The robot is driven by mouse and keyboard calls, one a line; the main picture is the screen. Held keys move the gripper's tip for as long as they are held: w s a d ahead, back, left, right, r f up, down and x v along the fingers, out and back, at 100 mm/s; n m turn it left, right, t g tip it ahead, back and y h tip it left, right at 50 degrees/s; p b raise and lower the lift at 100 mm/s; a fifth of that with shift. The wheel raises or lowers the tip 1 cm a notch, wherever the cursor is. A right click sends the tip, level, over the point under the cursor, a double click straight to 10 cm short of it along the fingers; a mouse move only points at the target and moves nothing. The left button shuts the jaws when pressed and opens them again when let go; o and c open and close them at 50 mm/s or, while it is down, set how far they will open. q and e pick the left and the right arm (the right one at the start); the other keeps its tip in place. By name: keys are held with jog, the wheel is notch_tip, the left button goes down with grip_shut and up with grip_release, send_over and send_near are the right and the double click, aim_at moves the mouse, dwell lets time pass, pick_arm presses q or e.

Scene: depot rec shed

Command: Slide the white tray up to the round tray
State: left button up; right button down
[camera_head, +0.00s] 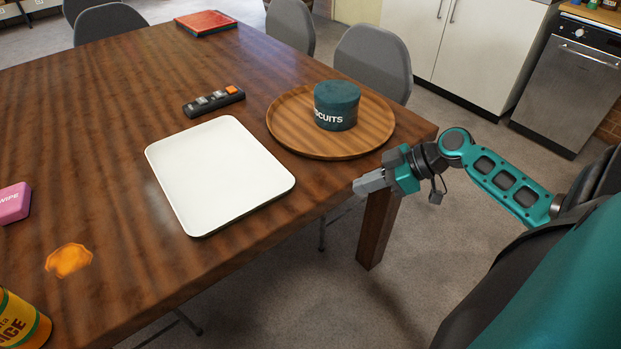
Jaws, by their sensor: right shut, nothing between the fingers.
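The white tray (218,175) lies flat and empty on the wooden table, near its front edge. The round wooden tray (284,122) lies to its right and a little farther back, near the table's right corner. A gap of bare table separates the two trays. A dark teal biscuit tin (337,104) stands on the round tray. My right gripper (358,188) is shut and empty, just off the table's front edge, in front of the round tray and right of the white tray. It touches neither tray. My left gripper is not in view.
A dark remote-like object with an orange end (214,101) lies behind the white tray. An orange spill (68,260), a pink box (13,203) and a juice can (20,322) are at left. A red book (205,22) lies at the back. Grey chairs (374,58) stand behind the table.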

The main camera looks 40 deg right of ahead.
jog(key=shift+n+y, duration=0.3)
jog(key=shift+y, duration=0.1)
jog(key=w+a, duration=0.2)
jog(key=w, duration=0.1)
jog(key=w+a+r, duration=0.1)
jog(key=w+a, duration=0.1)
jog(key=a, duration=0.1)
jog(key=w+a+r, duration=0.1)
jog(key=w+a, duration=0.2)
jog(key=shift+w+p, duration=0.3)
jog(key=shift+w+a+f+b, duration=0.15)
jog(key=shift+f+b, duration=0.2)
jog(key=shift+f, duration=0.45)
jog(key=shift+s+f, duration=0.1)
jog(key=shift+s, duration=0.1)
